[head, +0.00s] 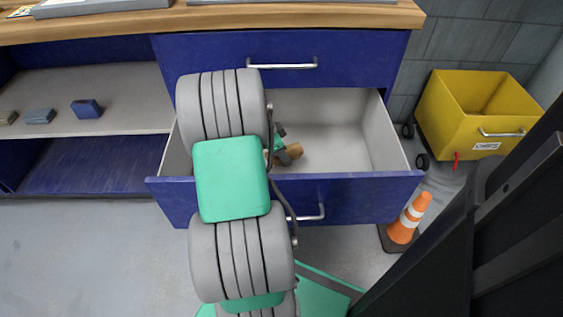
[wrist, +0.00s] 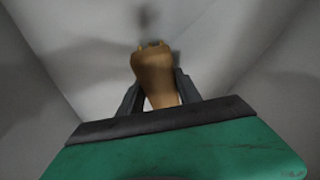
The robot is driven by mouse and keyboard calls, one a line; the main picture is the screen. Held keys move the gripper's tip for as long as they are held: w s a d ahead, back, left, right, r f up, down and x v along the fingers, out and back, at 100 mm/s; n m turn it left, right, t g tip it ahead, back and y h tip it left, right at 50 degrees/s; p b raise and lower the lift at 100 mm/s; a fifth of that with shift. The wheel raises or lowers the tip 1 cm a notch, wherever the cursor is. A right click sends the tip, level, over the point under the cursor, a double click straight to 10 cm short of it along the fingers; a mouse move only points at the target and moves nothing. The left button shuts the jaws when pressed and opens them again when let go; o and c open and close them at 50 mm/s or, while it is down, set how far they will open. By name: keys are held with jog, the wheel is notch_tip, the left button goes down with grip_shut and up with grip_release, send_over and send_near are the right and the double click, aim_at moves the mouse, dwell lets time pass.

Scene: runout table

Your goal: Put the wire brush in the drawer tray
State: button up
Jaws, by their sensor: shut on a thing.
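The wire brush (wrist: 155,75) is a brown wooden piece held between the two dark fingers of my gripper (wrist: 158,92) in the wrist view. My gripper (head: 281,154) is within the drawer's outline, mostly hidden behind my arm. The wrist view shows pale drawer walls around the brush and a soft shadow beyond it. I cannot tell whether the brush touches the drawer floor.
A shut blue drawer (head: 240,50) is above the open one, under a wooden worktop (head: 300,15). A shelf (head: 120,95) with small blocks is at left. A yellow bin (head: 455,125) and an orange cone (head: 410,217) stand at right. The drawer's right side is empty.

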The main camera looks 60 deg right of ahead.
notch_tip(320, 180, down, 3)
jog(key=shift+w+f+b, duration=0.1)
jog(key=shift+b, duration=0.45)
jog(key=shift+r, duration=0.25)
jog(key=shift+f, duration=0.1)
jog(key=o, duration=1.3)
jog(key=shift+a+r+p, duration=0.1)
jog(key=shift+r+p, duration=0.25)
jog(key=shift+r, duration=0.05)
jog(key=p+v, duration=0.4)
jog(key=v, duration=0.7)
jog(key=shift+w+r, duration=0.1)
jog(key=shift+r, duration=0.1)
jog(key=shift+r, duration=0.1)
